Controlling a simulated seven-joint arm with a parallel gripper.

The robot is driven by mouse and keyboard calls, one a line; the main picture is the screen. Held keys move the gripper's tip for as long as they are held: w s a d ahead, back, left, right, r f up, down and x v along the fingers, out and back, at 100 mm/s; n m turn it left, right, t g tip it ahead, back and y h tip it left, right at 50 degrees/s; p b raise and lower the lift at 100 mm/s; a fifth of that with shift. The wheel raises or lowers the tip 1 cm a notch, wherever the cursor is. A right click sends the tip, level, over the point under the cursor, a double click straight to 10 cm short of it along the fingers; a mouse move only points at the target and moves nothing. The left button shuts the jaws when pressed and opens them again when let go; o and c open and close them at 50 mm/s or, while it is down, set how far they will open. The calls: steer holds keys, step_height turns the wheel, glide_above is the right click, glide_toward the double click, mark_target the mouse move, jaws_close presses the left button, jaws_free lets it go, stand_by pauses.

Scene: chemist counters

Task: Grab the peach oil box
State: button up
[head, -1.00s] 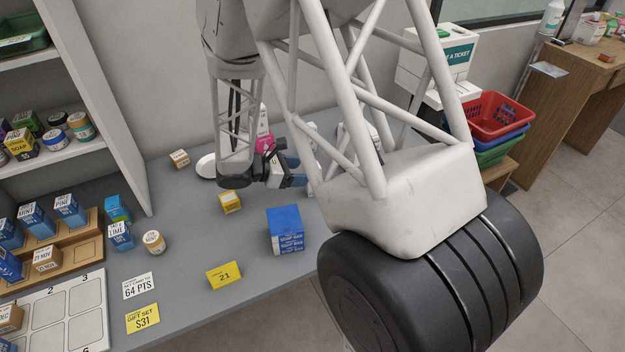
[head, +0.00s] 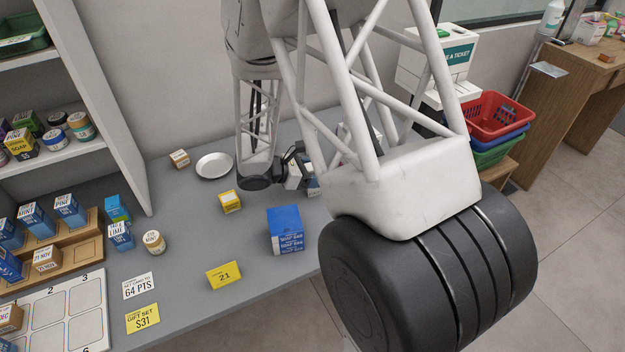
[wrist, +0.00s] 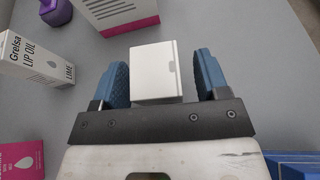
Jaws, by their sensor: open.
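My gripper (wrist: 161,72) is open in the wrist view, with one blue finger on each side of a plain white box (wrist: 153,72). The box sits between the fingers, with a gap visible on the right; no label shows on the face I see, so I cannot tell whether it is the peach oil box. A white "Lip Oil Lime" box (wrist: 36,62) stands to the left. In the head view my gripper (head: 310,180) is largely hidden behind my arm, low over the grey counter.
A pink-and-white box (wrist: 118,14), a purple object (wrist: 55,10), a pink box (wrist: 22,160) and a blue box (wrist: 292,165) surround the gripper. In the head view, a blue soap box (head: 286,230), a yellow box (head: 229,201) and a white plate (head: 214,166) stand left of it.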

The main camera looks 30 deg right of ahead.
steer(key=shift+c, duration=0.5)
steer(key=c, duration=0.9)
steer(key=shift+r, duration=0.2)
steer(key=shift+r, duration=0.4)
step_height(320, 180, up, 3)
steer(key=shift+s+f, duration=0.1)
steer(key=shift+f, duration=0.1)
steer(key=s+a+r, duration=0.1)
steer(key=s+a, duration=0.3)
steer(key=s, duration=1.1)
steer(key=shift+s, duration=0.15)
steer(key=shift+r, duration=0.1)
